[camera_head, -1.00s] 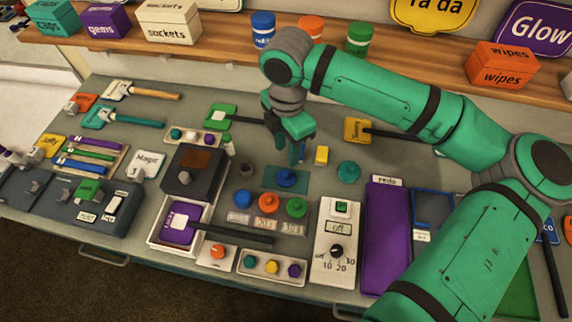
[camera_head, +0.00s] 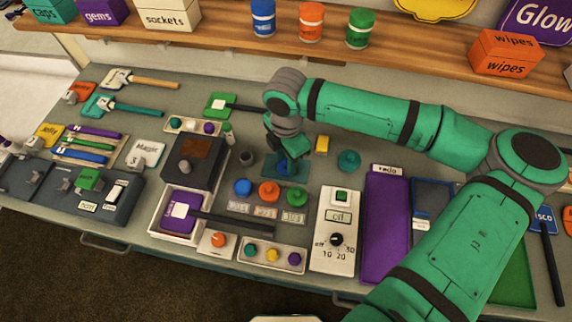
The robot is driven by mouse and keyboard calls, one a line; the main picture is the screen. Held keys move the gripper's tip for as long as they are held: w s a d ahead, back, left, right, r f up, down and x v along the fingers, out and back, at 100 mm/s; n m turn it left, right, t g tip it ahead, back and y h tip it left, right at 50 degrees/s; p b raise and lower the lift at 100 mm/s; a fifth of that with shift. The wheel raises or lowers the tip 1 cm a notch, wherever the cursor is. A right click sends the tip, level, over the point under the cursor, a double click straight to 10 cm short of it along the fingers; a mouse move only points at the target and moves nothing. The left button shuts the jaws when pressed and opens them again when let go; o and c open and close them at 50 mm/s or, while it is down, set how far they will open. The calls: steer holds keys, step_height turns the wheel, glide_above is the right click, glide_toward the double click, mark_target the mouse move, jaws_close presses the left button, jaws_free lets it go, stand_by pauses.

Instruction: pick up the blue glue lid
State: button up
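A separate blue knob (camera_head: 243,187) stands in a row in front, left of an orange knob (camera_head: 268,192) and a green knob (camera_head: 295,196).
A dark box (camera_head: 193,162) stands left of the mat. A white dial box (camera_head: 335,228) is in front. Blue, orange and green jars stand on the shelf (camera_head: 220,31) behind.

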jaws_close()
stand_by(0.3)
